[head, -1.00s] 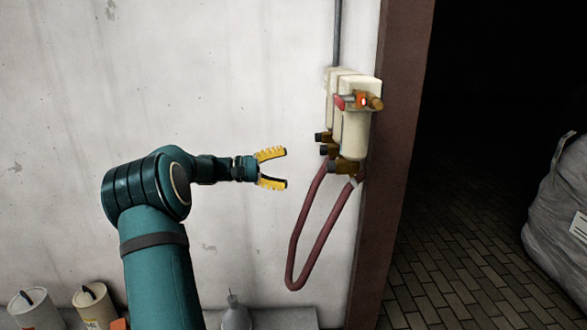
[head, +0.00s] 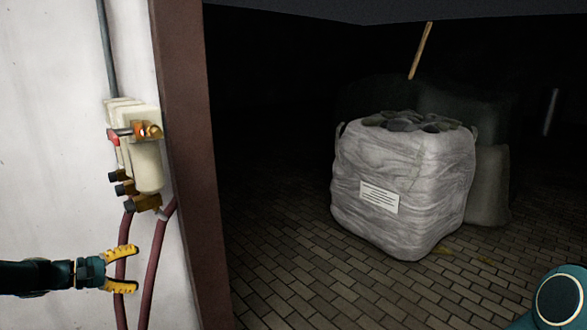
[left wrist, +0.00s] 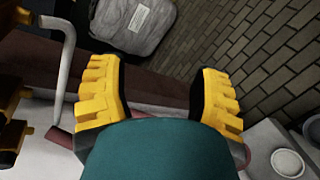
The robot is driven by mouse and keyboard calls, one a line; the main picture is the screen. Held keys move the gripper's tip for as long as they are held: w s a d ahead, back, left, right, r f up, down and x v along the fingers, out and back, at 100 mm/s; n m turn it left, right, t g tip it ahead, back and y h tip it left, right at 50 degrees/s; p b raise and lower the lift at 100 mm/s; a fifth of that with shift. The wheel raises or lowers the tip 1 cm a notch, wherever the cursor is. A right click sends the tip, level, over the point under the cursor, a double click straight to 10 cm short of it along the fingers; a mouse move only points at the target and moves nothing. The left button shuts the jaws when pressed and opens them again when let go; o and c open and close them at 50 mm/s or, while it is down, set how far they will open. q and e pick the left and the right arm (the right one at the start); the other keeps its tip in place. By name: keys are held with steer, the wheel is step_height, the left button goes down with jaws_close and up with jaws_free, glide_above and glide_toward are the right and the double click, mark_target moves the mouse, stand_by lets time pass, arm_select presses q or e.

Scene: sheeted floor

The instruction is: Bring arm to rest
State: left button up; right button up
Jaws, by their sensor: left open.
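My left gripper (head: 134,269) is at the lower left in the head view, with yellow ridged fingers spread apart. It points right, below the wall-mounted valve unit. One strand of the dark red hose (head: 158,262) shows between its fingers in the picture; I cannot tell whether it lies between them or behind. In the left wrist view the gripper (left wrist: 158,90) has its two fingers wide apart, with nothing gripped. A rounded teal part of mine (head: 560,297) shows at the lower right of the head view; the right gripper is out of sight.
The cream valve unit (head: 147,165) with brass fittings hangs on the white wall beside a brown door post (head: 185,150). Beyond the dark doorway, a grey bulk bag (head: 405,190) stands on the brick floor (head: 290,270). A grey pipe (head: 107,50) runs up the wall.

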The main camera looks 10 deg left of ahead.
arm_select(q)
steer(key=s+d+f+m+g+y, duration=0.15)
steer(key=d+f+g, duration=0.25)
steer(key=d+f, duration=0.65)
steer(key=s+d+f+m+g+y, duration=0.15)
steer(key=d+f+g, duration=0.25)
steer(key=d+f, duration=0.65)
steer(key=s+d+f+m+y, duration=0.1)
steer(key=s+d+f+m, duration=0.3)
steer(key=s+d, duration=0.3)
steer(key=s+d+f+m+y, duration=0.2)
steer(key=s+d+f+m, duration=0.3)
steer(key=s+d, duration=0.3)
steer(key=d, duration=0.2)
steer(key=shift+d+m+g, duration=0.4)
